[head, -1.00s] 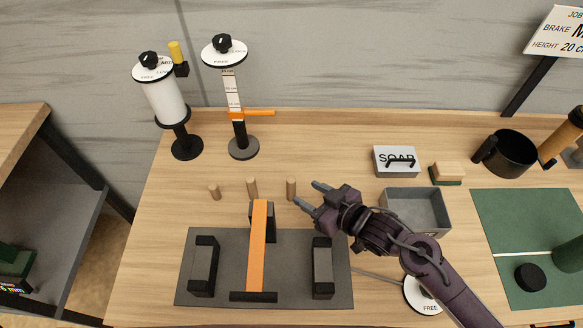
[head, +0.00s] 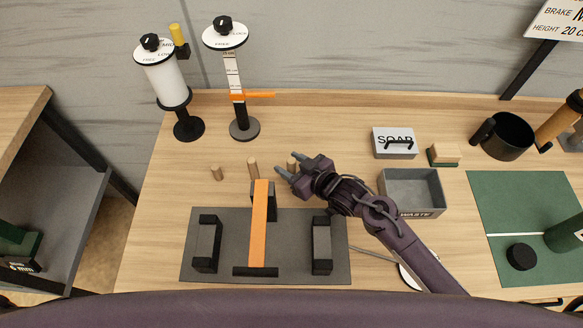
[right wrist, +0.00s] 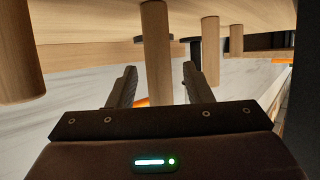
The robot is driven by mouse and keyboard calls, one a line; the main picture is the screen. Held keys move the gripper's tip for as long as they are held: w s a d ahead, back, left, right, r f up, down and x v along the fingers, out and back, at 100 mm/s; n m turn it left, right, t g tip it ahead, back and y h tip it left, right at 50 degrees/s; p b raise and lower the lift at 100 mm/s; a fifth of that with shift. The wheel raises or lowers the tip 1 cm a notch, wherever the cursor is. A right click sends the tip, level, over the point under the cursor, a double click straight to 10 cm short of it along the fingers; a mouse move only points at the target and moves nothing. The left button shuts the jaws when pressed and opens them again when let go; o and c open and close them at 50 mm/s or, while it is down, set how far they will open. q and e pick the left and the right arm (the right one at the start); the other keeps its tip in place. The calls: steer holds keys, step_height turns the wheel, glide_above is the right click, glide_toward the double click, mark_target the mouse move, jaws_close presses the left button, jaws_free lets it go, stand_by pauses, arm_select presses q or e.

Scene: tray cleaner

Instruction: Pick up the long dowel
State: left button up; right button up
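Several light wooden dowels stand upright in a row on the bench. In the head view I see a short left dowel (head: 216,173), a taller middle dowel (head: 253,168) and a right dowel (head: 291,163), partly hidden by my right gripper (head: 286,165). In the right wrist view, which is upside down, one dowel (right wrist: 155,50) stands between the two open fingers and reaches furthest down the picture, so it looks long. Another dowel (right wrist: 18,60) is close at the left, and two more stand further right. My right gripper is open. My left gripper is out of view.
A dark mat (head: 340,265) with an orange bar (head: 259,225) lies in front of the dowels. A grey waste bin (head: 412,208), a soap box (head: 394,150) and a sponge (head: 444,154) are to the right. Two gauge stands (head: 188,125) are behind left.

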jaws_close()
